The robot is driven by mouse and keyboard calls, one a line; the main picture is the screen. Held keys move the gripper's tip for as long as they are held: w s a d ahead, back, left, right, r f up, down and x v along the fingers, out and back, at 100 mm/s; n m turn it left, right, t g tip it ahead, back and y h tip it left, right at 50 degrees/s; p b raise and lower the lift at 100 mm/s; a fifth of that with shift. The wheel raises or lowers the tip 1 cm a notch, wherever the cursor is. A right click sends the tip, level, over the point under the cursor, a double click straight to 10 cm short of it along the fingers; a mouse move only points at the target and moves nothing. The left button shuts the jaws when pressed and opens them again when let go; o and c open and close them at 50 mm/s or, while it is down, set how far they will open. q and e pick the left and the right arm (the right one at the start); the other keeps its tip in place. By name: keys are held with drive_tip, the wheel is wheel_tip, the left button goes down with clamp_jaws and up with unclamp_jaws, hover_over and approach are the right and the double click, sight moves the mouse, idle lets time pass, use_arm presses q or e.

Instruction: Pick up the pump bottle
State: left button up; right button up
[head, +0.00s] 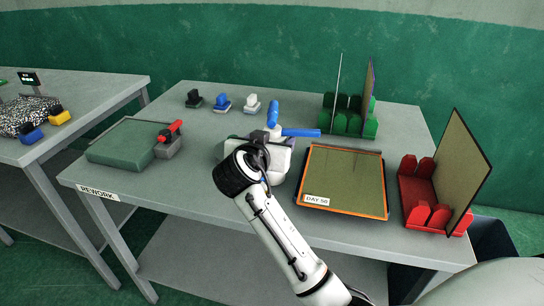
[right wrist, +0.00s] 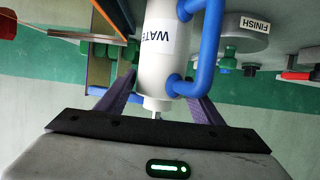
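The pump bottle (right wrist: 162,55) is a pale grey cylinder with a blue tubular handle and a label whose visible letters read "WATE". It fills the upper middle of the right wrist view, close to the camera. My right gripper (right wrist: 164,84) is open, with one dark purple finger on each side of the bottle's narrow end; I see no clear grip on it. In the head view, blue parts (head: 301,132) stick out beyond my right gripper (head: 268,140), which hides most of what is behind it. My left gripper is not in view.
A tray labelled "DAY 50" (head: 346,205) lies right of the gripper, beside a red rack (head: 418,188). A green rack (head: 341,123) and small blocks (head: 222,104) stand at the back. A green box (head: 120,142) sits left. Table front-left is clear.

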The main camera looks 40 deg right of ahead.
drive_tip(key=c, duration=1.1)
drive_tip(key=shift+r, duration=0.1)
drive_tip(key=shift+r, duration=0.1)
